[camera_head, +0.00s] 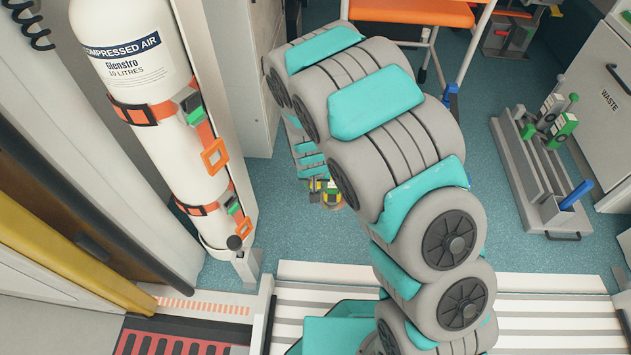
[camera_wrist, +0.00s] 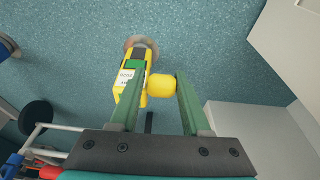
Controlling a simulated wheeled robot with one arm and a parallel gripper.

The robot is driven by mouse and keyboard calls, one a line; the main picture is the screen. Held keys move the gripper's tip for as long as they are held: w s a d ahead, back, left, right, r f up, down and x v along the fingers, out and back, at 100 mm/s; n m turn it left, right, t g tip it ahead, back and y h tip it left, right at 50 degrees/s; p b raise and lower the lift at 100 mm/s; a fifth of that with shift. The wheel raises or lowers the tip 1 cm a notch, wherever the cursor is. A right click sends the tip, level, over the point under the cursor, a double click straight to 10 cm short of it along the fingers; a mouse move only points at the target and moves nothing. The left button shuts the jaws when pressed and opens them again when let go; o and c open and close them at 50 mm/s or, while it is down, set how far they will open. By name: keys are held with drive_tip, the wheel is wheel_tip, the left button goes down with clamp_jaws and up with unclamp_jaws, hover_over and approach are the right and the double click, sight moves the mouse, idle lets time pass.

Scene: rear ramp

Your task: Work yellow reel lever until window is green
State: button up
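The yellow reel (camera_wrist: 118,92) hangs or stands ahead of my gripper in the wrist view, with a white label and a bright green patch (camera_wrist: 135,64) that looks like its window. Its rounded yellow lever knob (camera_wrist: 161,85) sits between the fingertips of my gripper (camera_wrist: 158,82). The two green fingers are apart, one on each side of the knob; whether they touch it I cannot tell. The left finger overlaps part of the reel body. In the head view my arm covers most of this area, and only small yellow parts (camera_head: 332,196) show beyond it.
A compressed air cylinder (camera_head: 140,85) is strapped at the left. A grey rack (camera_head: 545,180) stands on the blue floor at the right, near a waste bin (camera_head: 612,110). An orange-topped seat (camera_head: 415,11) is behind. Pale box-like surfaces (camera_wrist: 285,45) lie right in the wrist view.

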drive_tip(key=o, duration=0.4)
drive_tip(key=shift+w, duration=0.1)
drive_tip(key=shift+c, duration=0.2)
drive_tip(key=shift+r, duration=0.1)
drive_tip(key=p+v, duration=0.1)
drive_tip(key=v, duration=0.7)
drive_tip(key=shift+c, duration=0.2)
